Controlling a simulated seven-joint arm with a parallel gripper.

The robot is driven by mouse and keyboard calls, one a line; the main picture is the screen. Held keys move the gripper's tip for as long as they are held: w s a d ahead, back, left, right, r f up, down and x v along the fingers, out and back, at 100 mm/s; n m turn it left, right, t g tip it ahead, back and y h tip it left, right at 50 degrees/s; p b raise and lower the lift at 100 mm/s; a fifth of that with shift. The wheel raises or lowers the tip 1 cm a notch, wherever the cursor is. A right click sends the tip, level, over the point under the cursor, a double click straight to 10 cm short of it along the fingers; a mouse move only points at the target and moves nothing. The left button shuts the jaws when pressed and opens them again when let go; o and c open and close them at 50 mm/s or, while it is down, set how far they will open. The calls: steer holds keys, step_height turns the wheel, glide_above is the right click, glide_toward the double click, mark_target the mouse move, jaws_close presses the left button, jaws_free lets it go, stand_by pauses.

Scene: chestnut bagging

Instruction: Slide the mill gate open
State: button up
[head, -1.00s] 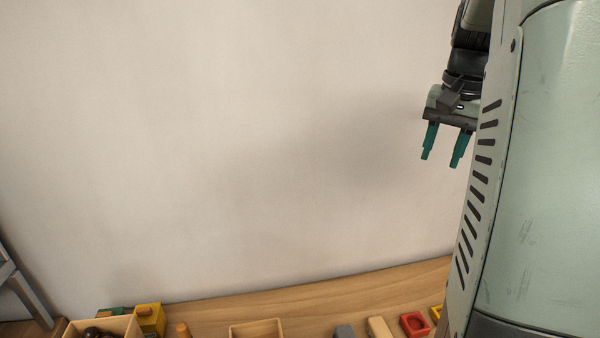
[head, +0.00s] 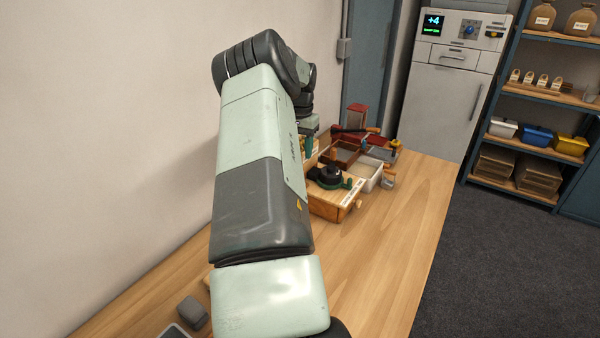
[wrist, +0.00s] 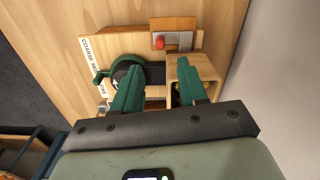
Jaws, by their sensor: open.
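The mill shows in the wrist view as a pale wooden body (wrist: 98,72) with a lettered white strip, a dark round grinder and a green crank (wrist: 104,72). In the head view the mill (head: 330,208) stands on the table beyond my arm. A grey metal plate with a red knob (wrist: 159,42), seemingly the gate, lies at the mill's top edge beside an orange-brown block. A square wooden hopper (wrist: 206,72) is at its right. My gripper (wrist: 158,66) is open above the mill, its green fingers apart with the knob ahead between them. Contact cannot be told.
Beside the mill are a dark-lined wooden tray (head: 341,153), a white bin (head: 368,174) and a red device (head: 356,117). A grey block (head: 192,312) lies near the front. The table's right side (head: 400,220) is clear. A wall borders the left; shelves (head: 540,100) stand beyond.

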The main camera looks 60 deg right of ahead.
step_height(320, 180, down, 9)
steer(key=shift+r, duration=0.15)
jaws_close()
stand_by(0.4)
